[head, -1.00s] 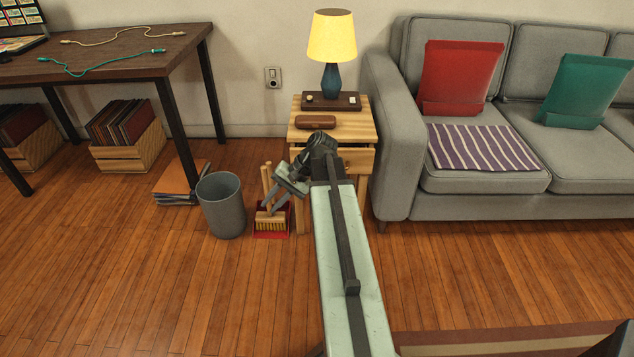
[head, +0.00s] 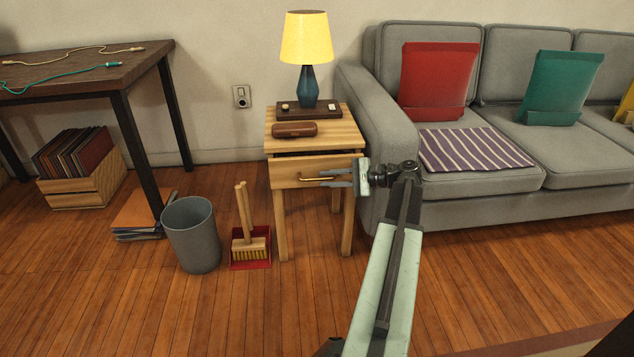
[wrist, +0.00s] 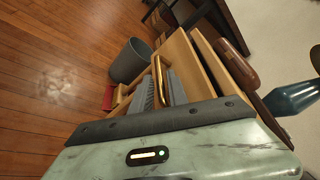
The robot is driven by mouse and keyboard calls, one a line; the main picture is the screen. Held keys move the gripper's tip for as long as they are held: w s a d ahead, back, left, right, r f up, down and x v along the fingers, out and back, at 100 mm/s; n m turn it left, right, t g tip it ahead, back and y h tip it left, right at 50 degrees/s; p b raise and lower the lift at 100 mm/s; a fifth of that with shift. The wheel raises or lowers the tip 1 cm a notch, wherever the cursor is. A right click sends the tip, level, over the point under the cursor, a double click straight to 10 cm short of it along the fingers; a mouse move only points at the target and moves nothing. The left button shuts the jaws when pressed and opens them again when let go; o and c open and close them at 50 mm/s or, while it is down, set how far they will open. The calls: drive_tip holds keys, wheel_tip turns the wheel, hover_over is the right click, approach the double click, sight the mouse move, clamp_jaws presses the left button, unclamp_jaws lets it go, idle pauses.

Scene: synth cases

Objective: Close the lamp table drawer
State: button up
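The lamp table (head: 345,131) is a light wood side table left of the sofa. Its drawer (head: 285,175) stands partly out, with a dark gap under the tabletop. A brass bar handle (head: 312,179) is on the drawer front; it also shows in the wrist view (wrist: 158,78). My gripper (head: 328,178) is at the right part of the handle, coming from the right. Its two grey fingers are apart, and in the wrist view the gripper (wrist: 160,90) has the handle between or just beyond them. Whether they touch it is unclear.
A blue lamp (head: 308,85) on a dark tray (head: 330,110) and a brown case (head: 295,130) stand on the tabletop. A grey bin (head: 192,235) and brush with red dustpan (head: 250,262) stand left. The sofa arm (head: 385,140) is close on the right.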

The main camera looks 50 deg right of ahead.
sight(323, 179)
drive_tip(key=x, duration=0.3)
drive_tip(key=shift+w, duration=0.1)
clamp_jaws()
drive_tip(key=shift+f, duration=0.1)
idle(1.3)
